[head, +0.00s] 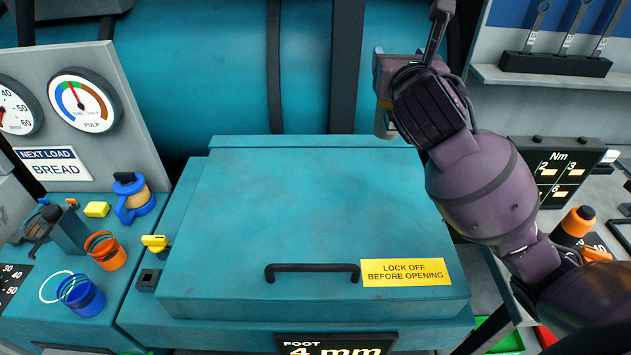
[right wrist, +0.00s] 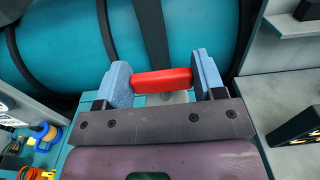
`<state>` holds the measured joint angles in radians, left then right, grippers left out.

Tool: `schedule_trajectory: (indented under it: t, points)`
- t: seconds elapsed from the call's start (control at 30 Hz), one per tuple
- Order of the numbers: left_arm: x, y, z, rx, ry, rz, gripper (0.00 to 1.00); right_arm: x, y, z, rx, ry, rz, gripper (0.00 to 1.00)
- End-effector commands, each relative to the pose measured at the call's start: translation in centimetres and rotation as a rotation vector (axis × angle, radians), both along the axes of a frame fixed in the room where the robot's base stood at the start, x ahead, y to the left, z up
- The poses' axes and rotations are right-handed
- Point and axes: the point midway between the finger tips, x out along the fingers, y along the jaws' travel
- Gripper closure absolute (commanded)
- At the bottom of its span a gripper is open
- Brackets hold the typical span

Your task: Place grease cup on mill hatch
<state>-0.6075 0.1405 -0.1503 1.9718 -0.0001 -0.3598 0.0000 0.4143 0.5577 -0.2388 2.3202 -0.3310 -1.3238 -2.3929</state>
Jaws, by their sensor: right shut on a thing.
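The mill hatch (head: 300,200) is a broad teal lid with a black bar handle and a yellow "LOCK OFF BEFORE OPENING" label. It lies closed. My right gripper (right wrist: 163,80) is shut on a red cylindrical piece (right wrist: 158,82), held crosswise between its blue fingers. A pale grey part shows just below the red piece. It may be the grease cup, but I cannot tell for sure. In the head view my right arm reaches over the hatch's far right corner; a grey cylindrical part (head: 385,123) shows below the wrist, and the fingertips are hidden. My left gripper is out of view.
A large teal drum (head: 200,70) stands behind the hatch. A yellow-handled lock (head: 155,243) sits beside the hatch. The hatch top is clear.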

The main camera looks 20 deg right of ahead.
Motion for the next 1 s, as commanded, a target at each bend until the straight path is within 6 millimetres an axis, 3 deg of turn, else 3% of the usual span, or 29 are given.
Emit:
schedule_trajectory:
  t: [0.17, 0.73, 1.0]
  points:
    - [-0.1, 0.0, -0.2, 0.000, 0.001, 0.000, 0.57, 0.0, 0.0, -1.6, 0.002, 0.003, -0.001, 0.91]
    - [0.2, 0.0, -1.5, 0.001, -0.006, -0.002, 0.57, 0.0, 0.0, -13.6, 0.001, 0.004, -0.002, 0.91]
    - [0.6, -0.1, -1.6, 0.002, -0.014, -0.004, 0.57, 0.0, 0.0, -15.8, 0.000, -0.001, -0.001, 0.91]
